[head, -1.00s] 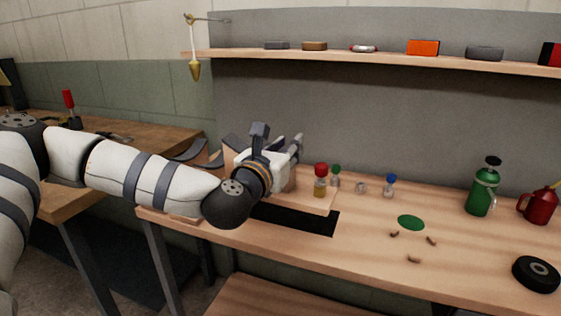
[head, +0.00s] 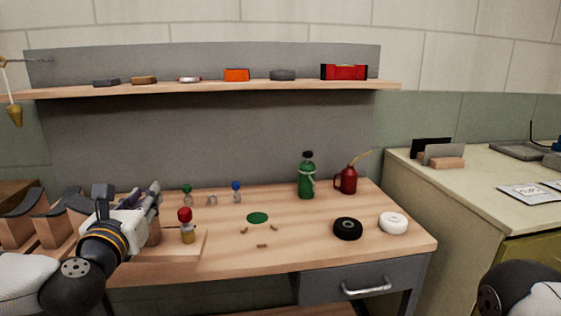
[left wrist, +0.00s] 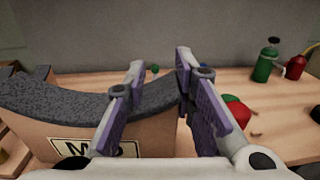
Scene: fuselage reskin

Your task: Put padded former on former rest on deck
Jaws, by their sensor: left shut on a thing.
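A padded former (left wrist: 60,128) with a curved dark grey pad and a partly hidden letter label fills the left of the left wrist view. My left gripper (left wrist: 160,66) is shut on it near its right end, with one finger on each side. In the head view my left gripper (head: 155,192) is over the left end of the bench and covers most of what it holds. More dark-topped wooden formers (head: 18,225) stand at the left edge. I cannot make out the former rest or tell which surface is the deck. My right gripper is out of view.
A red-capped jar (head: 186,228) stands close right of my left gripper on a pale board (head: 180,250). Small capped bottles (head: 236,190), a green bottle (head: 307,178), a red oil can (head: 346,180) and tape rolls (head: 347,229) stand on the bench. A shelf (head: 210,87) runs above.

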